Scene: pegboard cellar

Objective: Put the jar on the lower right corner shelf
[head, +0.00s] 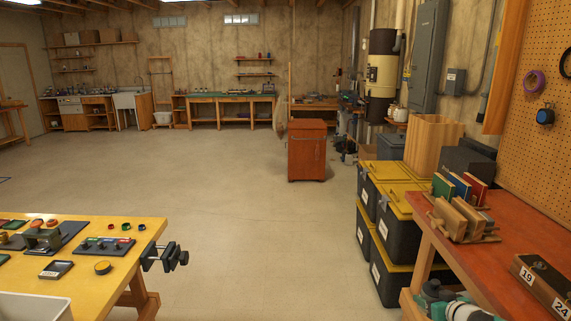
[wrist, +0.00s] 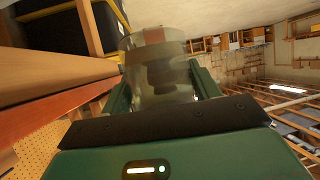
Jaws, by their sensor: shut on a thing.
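In the wrist view a see-through jar (wrist: 158,48) stands out between the green fingers of my gripper (wrist: 165,80). My gripper is shut on it. The wrist view is tilted, and the jar's lower part is hidden by the gripper's dark front edge. In the head view a teal and black part at the bottom, beside the red-topped bench, seems to be my arm; the jar is not clear there. Two wall shelves, a lower one (head: 254,75) and an upper one, hang on the far wall. I cannot tell which shelf is the lower right corner shelf.
The red-topped bench (head: 510,250) on the right holds wooden racks with boards and numbered blocks. Black bins with yellow lids (head: 400,215) stand beside it. A yellow table (head: 130,260) with a vise is at left. A red cabinet (head: 306,155) stands mid-room. Open floor lies between.

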